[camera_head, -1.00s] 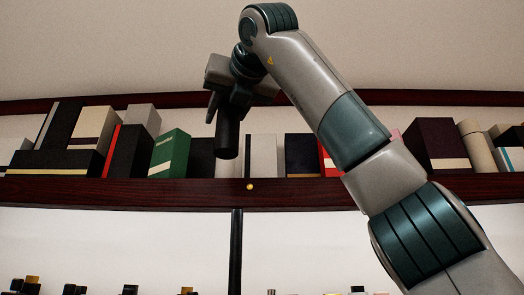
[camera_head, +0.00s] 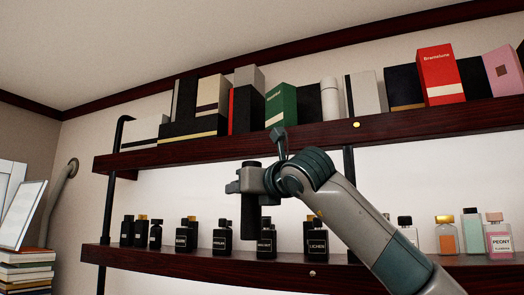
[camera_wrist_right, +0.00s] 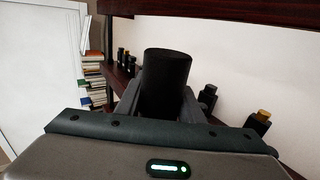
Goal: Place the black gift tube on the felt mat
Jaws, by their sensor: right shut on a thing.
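A black gift tube (camera_head: 250,218) hangs upright in my right gripper (camera_head: 250,190), in front of the lower shelf in the head view. In the right wrist view the black tube (camera_wrist_right: 166,80) stands between the two fingers of my right gripper (camera_wrist_right: 165,105), which is shut on it. The tube is clear of the shelf boards as far as I can tell. My left gripper is not in view. No felt mat shows in these views.
The upper shelf (camera_head: 300,138) holds several boxes, including a green box (camera_head: 281,105) and a red box (camera_head: 441,75). The lower shelf (camera_head: 190,257) holds several bottles, some behind my right gripper. A stack of books (camera_head: 25,268) is at lower left.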

